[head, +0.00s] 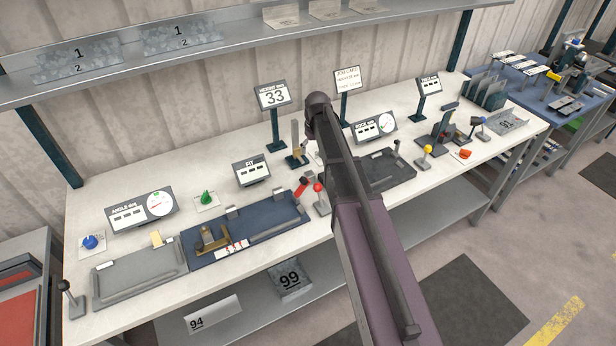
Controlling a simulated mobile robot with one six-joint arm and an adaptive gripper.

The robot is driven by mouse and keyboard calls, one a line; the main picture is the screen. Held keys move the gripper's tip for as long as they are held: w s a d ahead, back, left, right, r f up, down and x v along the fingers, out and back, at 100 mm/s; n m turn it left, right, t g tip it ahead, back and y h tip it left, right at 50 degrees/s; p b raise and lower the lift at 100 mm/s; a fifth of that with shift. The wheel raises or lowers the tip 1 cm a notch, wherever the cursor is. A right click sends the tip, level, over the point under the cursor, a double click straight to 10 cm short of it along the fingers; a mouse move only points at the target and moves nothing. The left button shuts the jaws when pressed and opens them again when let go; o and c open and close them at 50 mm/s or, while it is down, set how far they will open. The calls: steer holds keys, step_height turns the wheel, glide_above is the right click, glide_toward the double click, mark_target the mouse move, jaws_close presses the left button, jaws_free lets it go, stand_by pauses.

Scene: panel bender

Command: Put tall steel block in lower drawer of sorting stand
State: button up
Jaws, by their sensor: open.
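I cannot make out a tall steel block for certain in the head view. My arm crosses the middle of the view and hides part of the bench. My gripper does not show.
The long white bench (120,200) carries a blue fixture (265,222), a grey plate (135,280), a dark plate (385,172), dial displays and knobs. A shelf (225,50) runs above. Floor is open at right.

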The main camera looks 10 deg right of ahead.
steer(key=shift+a, duration=0.1)
steer(key=b, duration=0.9)
glide_above(310, 174)
step_height(310, 174, down, 9)
steer(key=shift+s+r, duration=0.15)
steer(key=shift+w+f+b, duration=0.2)
steer(key=shift+f+b, duration=2.15)
steer(key=shift+f, duration=0.2)
jaws_close()
